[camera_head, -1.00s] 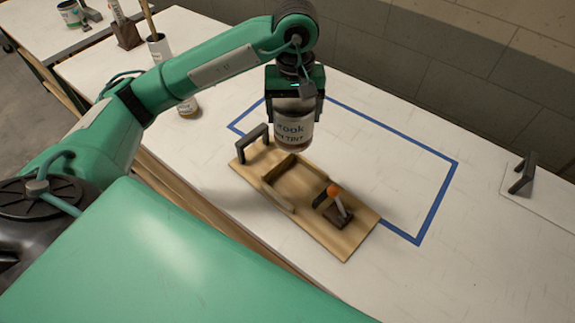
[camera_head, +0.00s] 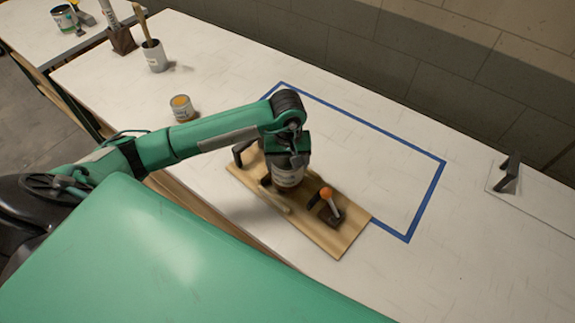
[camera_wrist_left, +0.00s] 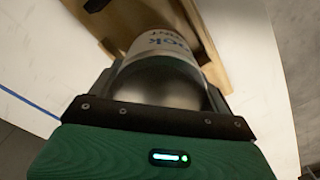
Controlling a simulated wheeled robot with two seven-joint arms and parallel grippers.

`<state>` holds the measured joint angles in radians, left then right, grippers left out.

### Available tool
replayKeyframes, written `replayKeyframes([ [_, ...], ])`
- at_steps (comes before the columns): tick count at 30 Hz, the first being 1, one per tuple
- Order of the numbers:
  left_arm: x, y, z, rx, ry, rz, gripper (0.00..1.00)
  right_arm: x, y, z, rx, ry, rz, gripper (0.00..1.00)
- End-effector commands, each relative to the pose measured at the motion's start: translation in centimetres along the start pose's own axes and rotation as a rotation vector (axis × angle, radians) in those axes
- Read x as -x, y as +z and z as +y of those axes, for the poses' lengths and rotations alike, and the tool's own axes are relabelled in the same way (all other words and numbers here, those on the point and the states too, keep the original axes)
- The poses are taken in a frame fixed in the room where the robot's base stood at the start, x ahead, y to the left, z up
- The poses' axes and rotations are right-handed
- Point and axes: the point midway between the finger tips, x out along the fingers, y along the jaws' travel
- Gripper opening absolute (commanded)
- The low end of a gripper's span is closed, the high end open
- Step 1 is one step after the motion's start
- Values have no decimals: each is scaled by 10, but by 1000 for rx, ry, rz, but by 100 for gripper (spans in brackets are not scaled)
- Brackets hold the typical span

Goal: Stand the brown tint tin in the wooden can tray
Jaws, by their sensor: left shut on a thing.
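My left gripper (camera_head: 288,162) is shut on a tin (camera_head: 289,178), which I take to be the tint tin. The tin hangs upright below the fingers, with a pale label and dark lettering. It also shows in the left wrist view (camera_wrist_left: 165,50) between the fingers, with a shiny grey end. The wooden can tray (camera_head: 338,238) lies beneath it, and the tin is low over the tray's framed section at its left part. I cannot tell whether the tin touches the tray floor. The gripper and tin hide much of that section. My right gripper is not in view.
The tray bears a dark handle (camera_head: 236,152) and a clamp with an orange knob (camera_head: 326,193). Blue tape (camera_head: 428,197) outlines a rectangle on the white table.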

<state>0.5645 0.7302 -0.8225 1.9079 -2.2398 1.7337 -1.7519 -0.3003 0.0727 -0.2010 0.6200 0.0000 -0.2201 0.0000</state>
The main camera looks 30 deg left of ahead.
Motion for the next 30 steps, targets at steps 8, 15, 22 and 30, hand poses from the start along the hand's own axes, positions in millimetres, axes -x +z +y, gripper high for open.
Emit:
replayKeyframes([
  [8, -28, 0, 0, -1, 1, -1, 45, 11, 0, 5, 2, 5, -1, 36],
  [15, -31, 0, 0, -1, 1, 0, 45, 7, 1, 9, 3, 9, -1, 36],
  [22, -31, 0, 0, 0, 0, -1, 100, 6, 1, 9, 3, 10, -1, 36],
  [30, -29, 0, 0, 0, 0, -2, 100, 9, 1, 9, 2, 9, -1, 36],
])
